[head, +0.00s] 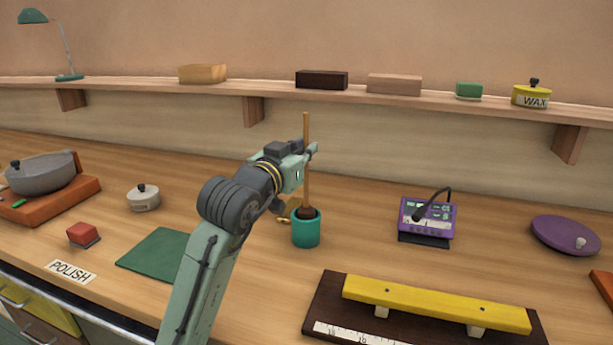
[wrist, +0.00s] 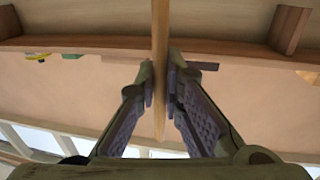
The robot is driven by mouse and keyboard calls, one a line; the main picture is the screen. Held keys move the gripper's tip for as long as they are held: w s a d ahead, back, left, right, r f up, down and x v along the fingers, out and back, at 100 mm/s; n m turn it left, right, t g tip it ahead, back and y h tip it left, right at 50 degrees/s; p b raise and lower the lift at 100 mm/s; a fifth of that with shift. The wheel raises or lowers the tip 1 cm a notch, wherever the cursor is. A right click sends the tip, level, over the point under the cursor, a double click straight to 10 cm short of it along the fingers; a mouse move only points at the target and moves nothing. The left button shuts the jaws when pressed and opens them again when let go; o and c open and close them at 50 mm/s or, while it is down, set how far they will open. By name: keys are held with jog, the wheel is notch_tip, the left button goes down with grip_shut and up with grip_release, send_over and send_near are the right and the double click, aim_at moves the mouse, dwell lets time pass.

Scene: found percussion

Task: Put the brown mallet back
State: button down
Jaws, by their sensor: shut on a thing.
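The brown mallet (head: 306,160) stands upright in the head view, its long wooden handle rising and its dark brown head (head: 307,212) down at the mouth of a teal cup (head: 306,232). The head is partly below the cup's rim; whether it touches the bottom is hidden. My gripper (head: 312,150) is at the handle's middle, coming from the left. In the wrist view the handle (wrist: 160,60) runs between the two fingers of my gripper (wrist: 160,85), which are shut on it.
A yellow bar on a dark board (head: 318,308) lies in front right. A purple device (head: 427,217) with a bent black stalk stands right of the cup. A green mat (head: 150,250) lies at left, and a small brass-coloured thing (head: 282,220) is beside the cup. A shelf (head: 225,89) runs behind.

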jog(key=shift+f+p, duration=0.35)
jog(key=shift+f, duration=1.9)
jog(key=shift+f, duration=0.25)
jog(key=c, duration=1.7)
grip_release()
jog(key=shift+r, duration=0.1)
